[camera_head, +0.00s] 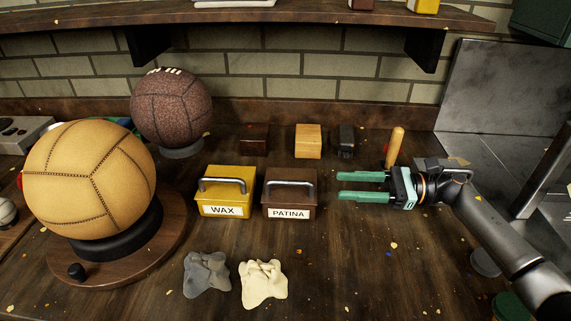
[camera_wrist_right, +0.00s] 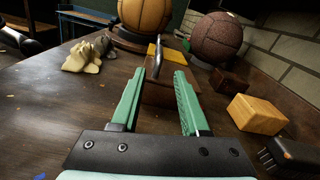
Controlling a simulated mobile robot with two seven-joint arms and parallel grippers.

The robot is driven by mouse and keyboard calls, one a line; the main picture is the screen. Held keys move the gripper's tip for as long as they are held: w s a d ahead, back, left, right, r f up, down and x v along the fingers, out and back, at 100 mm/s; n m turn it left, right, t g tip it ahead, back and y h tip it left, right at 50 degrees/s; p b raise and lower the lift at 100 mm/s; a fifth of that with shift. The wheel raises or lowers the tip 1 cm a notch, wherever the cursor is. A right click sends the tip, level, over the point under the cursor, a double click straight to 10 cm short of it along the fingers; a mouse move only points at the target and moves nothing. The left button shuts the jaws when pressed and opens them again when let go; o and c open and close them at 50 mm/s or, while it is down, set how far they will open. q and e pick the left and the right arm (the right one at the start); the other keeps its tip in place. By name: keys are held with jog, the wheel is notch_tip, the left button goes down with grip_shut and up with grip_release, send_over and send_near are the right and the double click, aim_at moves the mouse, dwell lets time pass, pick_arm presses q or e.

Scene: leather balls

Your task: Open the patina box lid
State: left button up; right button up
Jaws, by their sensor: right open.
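The patina box (camera_head: 290,194) is brown with a white PATINA label and a metal handle (camera_head: 290,185) on its lid. The lid is shut. In the right wrist view the box (camera_wrist_right: 160,95) lies ahead, partly behind my fingers. My right gripper (camera_head: 338,186) is open and empty, to the right of the box and apart from it, with its green fingers pointing left at the box. In the right wrist view the fingers (camera_wrist_right: 158,105) stand on either side of the handle's line of sight. My left gripper is not in view.
The yellow wax box (camera_head: 226,192) stands just left of the patina box. A grey cloth (camera_head: 206,274) and a cream cloth (camera_head: 263,284) lie in front. A wooden block (camera_head: 308,141) and a brush (camera_head: 346,140) stand behind. A tan ball (camera_head: 88,180) sits at left.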

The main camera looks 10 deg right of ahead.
aim_at(275, 182)
jog(key=shift+w+a, duration=0.15)
jog(key=shift+a+r, duration=0.1)
jog(key=shift+a, duration=0.25)
jog(key=a+p, duration=0.1)
jog(key=a, duration=0.2)
jog(key=w+a+p, duration=0.1)
jog(key=a, duration=0.2)
jog(key=a+p, duration=0.1)
jog(key=a, duration=0.3)
jog(key=shift+w+a, duration=0.1)
jog(key=shift+w, duration=0.3)
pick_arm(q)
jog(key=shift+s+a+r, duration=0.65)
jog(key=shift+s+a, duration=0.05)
pick_arm(e)
jog(key=shift+w+a, duration=0.15)
jog(key=shift+a, duration=0.4)
jog(key=c, duration=0.7)
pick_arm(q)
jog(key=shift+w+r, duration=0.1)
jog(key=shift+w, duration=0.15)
pick_arm(e)
grip_shut()
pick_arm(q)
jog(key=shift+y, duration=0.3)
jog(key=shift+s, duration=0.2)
